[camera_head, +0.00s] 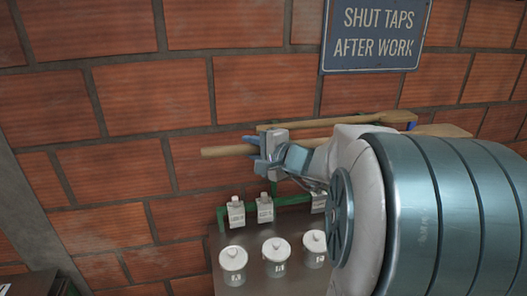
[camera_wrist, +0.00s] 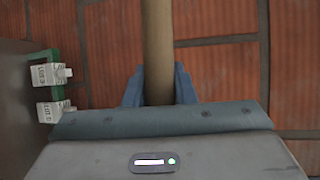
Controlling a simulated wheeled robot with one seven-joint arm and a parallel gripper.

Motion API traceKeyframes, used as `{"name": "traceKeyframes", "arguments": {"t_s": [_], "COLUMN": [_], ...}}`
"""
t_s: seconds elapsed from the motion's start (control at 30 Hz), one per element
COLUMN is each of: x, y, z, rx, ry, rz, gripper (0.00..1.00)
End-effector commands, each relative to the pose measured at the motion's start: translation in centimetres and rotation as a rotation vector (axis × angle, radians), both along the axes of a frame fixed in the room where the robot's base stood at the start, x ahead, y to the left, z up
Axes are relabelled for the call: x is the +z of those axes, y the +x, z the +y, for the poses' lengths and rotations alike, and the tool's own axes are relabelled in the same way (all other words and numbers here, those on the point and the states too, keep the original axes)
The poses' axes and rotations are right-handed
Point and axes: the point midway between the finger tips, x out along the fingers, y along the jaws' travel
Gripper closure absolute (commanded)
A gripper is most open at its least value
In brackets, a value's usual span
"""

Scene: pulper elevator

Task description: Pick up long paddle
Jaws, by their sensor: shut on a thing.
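The long paddle (camera_head: 222,150) is a pale wooden pole. In the head view it lies nearly level in front of the brick wall, its handle end free at the left and a flat wooden part (camera_head: 442,130) showing at the right behind my arm. My gripper (camera_head: 262,148) is shut on the handle, with blue fingers on either side of it. In the wrist view the handle (camera_wrist: 157,45) runs straight between my two blue fingers (camera_wrist: 158,88). The middle of the paddle is hidden by my arm in the head view.
Below are a metal table (camera_head: 245,283), white lidded pots (camera_head: 276,257) and small labelled bottles (camera_head: 265,208) beside a green rail (camera_head: 291,200). A sign (camera_head: 376,35) hangs above.

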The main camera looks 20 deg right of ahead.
Motion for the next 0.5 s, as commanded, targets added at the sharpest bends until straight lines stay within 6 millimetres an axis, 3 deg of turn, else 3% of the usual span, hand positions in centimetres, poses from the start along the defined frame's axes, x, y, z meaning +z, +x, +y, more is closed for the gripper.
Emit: {"name": "traceKeyframes", "arguments": {"t_s": [0.13, 0.5], "x": [2.8, 7.1], "y": [0.1, 2.2], "z": [-0.3, -7.9], "rx": [-0.001, -0.002], "ry": [-0.009, -0.008], "rz": [-0.010, -0.005], "gripper": [1.00, 1.00]}}
